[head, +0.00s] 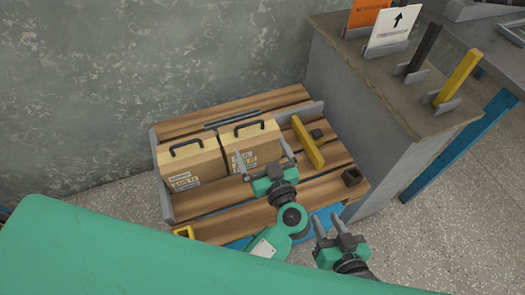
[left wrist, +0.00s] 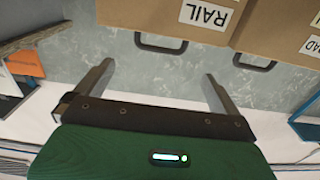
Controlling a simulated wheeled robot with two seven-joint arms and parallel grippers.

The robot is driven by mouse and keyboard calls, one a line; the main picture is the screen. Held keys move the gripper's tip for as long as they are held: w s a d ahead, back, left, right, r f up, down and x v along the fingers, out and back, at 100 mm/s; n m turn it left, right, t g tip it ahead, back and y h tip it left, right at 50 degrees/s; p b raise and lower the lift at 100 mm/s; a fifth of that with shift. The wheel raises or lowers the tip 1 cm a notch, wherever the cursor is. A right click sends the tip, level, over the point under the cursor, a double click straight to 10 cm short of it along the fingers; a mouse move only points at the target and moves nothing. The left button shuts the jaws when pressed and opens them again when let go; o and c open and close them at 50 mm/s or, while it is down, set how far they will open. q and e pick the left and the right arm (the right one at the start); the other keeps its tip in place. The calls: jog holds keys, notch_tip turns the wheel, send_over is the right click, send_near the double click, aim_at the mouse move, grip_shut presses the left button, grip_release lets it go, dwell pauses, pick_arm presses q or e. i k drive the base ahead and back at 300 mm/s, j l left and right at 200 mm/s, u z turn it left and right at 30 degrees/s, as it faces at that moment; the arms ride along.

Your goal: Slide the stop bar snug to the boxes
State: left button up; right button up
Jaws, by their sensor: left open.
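Two tan cardboard boxes with black handles stand side by side on a slatted wooden pallet (head: 215,224): the left box (head: 205,160) and the right box (head: 262,140). The yellow stop bar (head: 307,143) lies to the right of the right box, with a gap between them. My left gripper (head: 266,160) is open and empty in front of the right box, left of the bar. In the left wrist view its fingers (left wrist: 158,75) are apart, with a box labelled RAIL (left wrist: 175,12) beyond. My right gripper (head: 331,226) is open and empty near the pallet's front right corner.
A grey cabinet (head: 375,135) stands right of the pallet, with an orange sign (head: 368,12), a white arrow sign (head: 394,26), a dark bar (head: 423,50) and another yellow bar (head: 460,75) in holders on top. A wall is behind.

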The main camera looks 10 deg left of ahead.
aim_at(310, 143)
jog(key=k+l, duration=0.1)
jog(key=l, duration=0.65)
jog(key=k+l, duration=0.1)
jog(key=l, duration=0.6)
